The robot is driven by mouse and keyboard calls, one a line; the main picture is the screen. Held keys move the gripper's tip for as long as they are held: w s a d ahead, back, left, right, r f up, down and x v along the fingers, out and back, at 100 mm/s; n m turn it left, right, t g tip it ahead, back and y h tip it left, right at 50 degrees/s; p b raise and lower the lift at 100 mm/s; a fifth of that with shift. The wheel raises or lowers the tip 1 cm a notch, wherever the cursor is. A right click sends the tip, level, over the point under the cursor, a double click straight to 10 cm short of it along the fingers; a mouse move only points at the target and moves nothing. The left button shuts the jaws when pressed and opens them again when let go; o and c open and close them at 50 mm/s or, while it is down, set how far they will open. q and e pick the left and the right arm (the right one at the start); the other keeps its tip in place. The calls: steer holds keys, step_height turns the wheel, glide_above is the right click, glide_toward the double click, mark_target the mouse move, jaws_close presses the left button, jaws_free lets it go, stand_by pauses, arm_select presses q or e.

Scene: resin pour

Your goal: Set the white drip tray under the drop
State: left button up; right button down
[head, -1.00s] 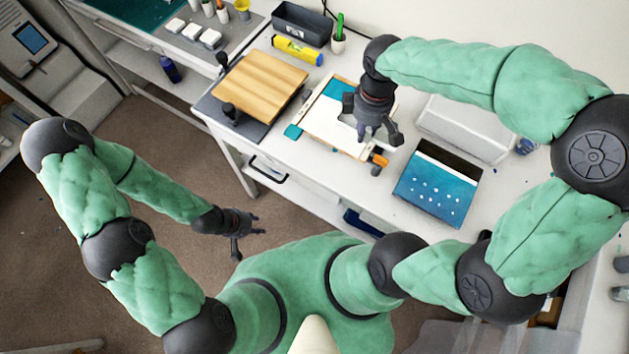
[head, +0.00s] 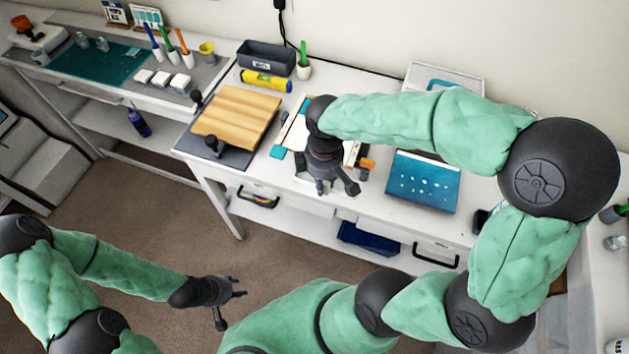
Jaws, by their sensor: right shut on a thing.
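My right gripper (head: 337,190) is over the front part of the white workbench, left of the blue panel. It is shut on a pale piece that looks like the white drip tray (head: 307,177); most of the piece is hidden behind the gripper. A wooden board (head: 237,116) lies to the left on a dark mat, with dark clamps at its left side. I cannot make out the drop. My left gripper (head: 231,303) is open and empty, low over the floor in front of the bench.
A blue panel (head: 422,182) lies right of my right gripper, with an orange-ended tool (head: 367,163) between them. Drawer handles jut from the bench front.

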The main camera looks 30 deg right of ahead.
steer(key=w+f, duration=0.2)
steer(key=w+d+f+b, duration=0.1)
steer(key=w+f, duration=0.2)
steer(key=shift+w+d+f+b, duration=0.2)
steer(key=shift+w+f+b, duration=0.1)
steer(key=shift+w, duration=0.05)
steer(key=shift+w+d+f, duration=0.1)
steer(key=shift+w+f, duration=0.3)
steer(key=shift+f, duration=0.2)
steer(key=shift+w+f+b, duration=0.15)
steer(key=shift+f+b, duration=0.55)
steer(key=shift+f, duration=0.8)
steer(key=shift+f, duration=0.15)
steer(key=c, duration=1.1)
jaws_free()
steer(key=shift+o, duration=0.2)
